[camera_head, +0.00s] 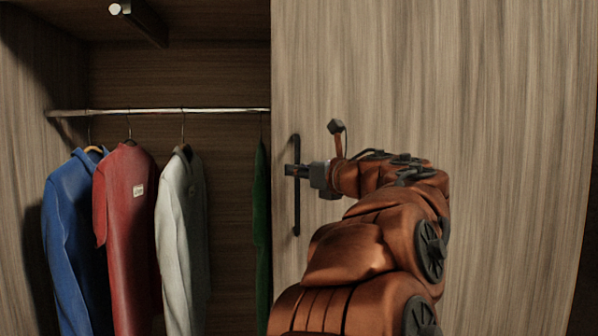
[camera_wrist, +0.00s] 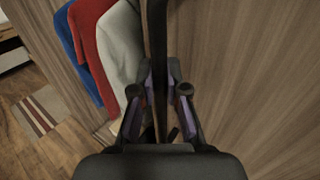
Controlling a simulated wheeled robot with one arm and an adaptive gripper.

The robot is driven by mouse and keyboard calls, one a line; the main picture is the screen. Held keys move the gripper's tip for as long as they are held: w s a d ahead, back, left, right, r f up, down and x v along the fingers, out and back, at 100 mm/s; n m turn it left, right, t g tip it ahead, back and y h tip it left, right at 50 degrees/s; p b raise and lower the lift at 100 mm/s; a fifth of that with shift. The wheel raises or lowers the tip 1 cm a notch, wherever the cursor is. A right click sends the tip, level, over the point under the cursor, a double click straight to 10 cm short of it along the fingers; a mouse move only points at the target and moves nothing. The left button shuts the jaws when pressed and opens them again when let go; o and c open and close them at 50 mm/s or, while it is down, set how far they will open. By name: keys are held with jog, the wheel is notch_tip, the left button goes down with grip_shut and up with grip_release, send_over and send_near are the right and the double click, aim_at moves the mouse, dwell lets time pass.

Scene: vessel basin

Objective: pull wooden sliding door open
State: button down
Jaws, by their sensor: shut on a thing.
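The wooden sliding door (camera_head: 480,120) fills the right side of the head view, with its left edge beside the open part of the wardrobe. A dark vertical bar handle (camera_head: 296,220) is fixed near that edge. My gripper (camera_head: 294,171) is shut on the handle around its middle. In the wrist view the handle (camera_wrist: 155,40) runs down between the two fingers of my gripper (camera_wrist: 160,92). The door (camera_wrist: 250,60) also shows there on the right.
The open left part holds a blue garment (camera_head: 70,230), a red shirt (camera_head: 128,225), a light grey garment (camera_head: 182,230) and a partly hidden green one (camera_head: 261,220) on a metal rail (camera_head: 170,111). A striped rug (camera_wrist: 38,112) lies on the wooden floor.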

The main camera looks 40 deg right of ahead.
jog(key=c, duration=1.2)
grip_release()
jog(key=s, duration=1.2)
jog(key=shift+s+d, duration=0.1)
jog(key=shift+d, duration=0.15)
